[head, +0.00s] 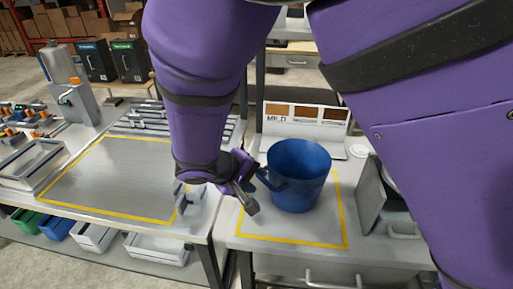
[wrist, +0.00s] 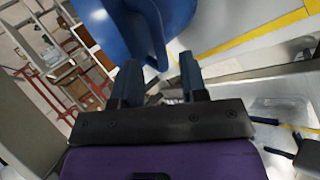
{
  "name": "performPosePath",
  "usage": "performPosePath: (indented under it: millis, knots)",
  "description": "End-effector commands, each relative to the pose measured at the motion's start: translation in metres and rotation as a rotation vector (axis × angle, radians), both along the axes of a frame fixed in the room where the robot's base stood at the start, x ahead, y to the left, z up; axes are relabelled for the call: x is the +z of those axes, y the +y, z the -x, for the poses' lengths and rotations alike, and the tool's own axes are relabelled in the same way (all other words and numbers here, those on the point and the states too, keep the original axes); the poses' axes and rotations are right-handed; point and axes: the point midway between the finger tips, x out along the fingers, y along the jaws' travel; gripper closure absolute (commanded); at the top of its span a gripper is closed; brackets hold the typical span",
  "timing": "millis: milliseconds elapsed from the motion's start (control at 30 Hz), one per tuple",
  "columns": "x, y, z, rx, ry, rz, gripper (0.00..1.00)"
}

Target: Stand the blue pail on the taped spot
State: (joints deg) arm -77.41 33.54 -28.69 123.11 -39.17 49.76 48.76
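The blue pail (head: 298,178) stands upright on the right-hand table, inside the yellow taped outline (head: 290,241). Its handle sticks out on the left, towards my gripper. My gripper (head: 250,192) is beside the pail on that handle side. In the wrist view the two fingers of my gripper (wrist: 160,82) are apart with a gap between them. The blue pail (wrist: 112,30) fills the top there, and its handle comes down close to the fingertips. The fingers do not appear closed on the handle. My arm hides part of the far side.
A second yellow-taped area (head: 110,175) lies empty on the left table. A sign panel (head: 305,118) stands behind the pail. A grey upright box (head: 371,195) stands right of it. A gap separates the two tables.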

Motion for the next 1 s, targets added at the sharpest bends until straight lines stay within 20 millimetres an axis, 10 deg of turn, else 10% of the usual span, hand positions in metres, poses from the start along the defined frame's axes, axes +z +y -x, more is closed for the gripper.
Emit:
performPosePath:
  millis: [567,1000]
  knots:
    - [0.058,0.048,0.032,-0.004,0.003,-0.005,0.61]
    - [0.129,-0.069,0.011,-0.205,0.167,-0.284,0.61]
